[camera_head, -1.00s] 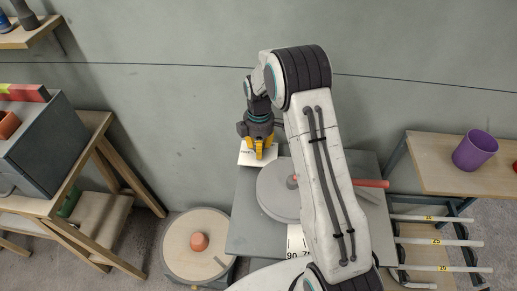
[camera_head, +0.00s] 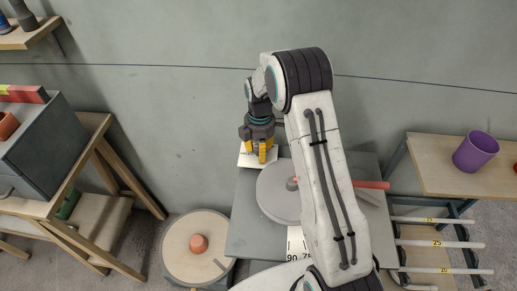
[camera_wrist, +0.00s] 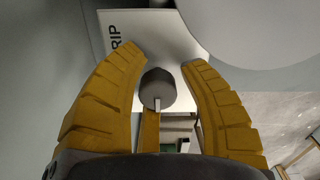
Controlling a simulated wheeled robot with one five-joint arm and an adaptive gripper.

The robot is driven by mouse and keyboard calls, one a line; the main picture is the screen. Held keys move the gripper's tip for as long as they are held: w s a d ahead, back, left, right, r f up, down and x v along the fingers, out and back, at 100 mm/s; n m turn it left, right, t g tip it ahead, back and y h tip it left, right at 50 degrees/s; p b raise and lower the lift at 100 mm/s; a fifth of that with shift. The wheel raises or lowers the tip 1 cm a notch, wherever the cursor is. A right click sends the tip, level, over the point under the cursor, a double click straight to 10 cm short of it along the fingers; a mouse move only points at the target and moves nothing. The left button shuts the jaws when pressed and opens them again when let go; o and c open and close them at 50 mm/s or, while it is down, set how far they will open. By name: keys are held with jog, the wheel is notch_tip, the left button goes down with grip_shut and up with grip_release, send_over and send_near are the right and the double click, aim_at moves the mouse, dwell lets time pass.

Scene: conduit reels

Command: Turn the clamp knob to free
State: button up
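The clamp knob (camera_wrist: 158,86), a small dark grey round knob with a pale strip below it, shows in the wrist view between the yellow fingers of my gripper (camera_wrist: 163,58). The fingers are apart, with narrow gaps beside the knob; I cannot tell if any finger touches it. Another yellow finger shows below the knob. A white card (camera_wrist: 125,40) lettered "RIP" is behind the left finger. In the head view my gripper (camera_head: 261,157) points down over the white card (camera_head: 244,159) and hides the knob.
A grey disc (camera_head: 276,204) with a red bar (camera_head: 371,185) lies on the grey table (camera_head: 245,225), partly behind my arm. A round wooden-topped reel (camera_head: 182,255) stands at left. A purple cup (camera_head: 474,152) sits on the right shelf. The wall is close behind the gripper.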

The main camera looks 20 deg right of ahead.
jog(key=o, duration=0.4)
jog(key=shift+r, duration=0.1)
jog(key=shift+w, duration=0.1)
jog(key=shift+r, duration=0.1)
notch_tip(320, 180, up, 12)
jog(key=shift+f, duration=0.1)
dwell(0.3)
dwell(0.5)
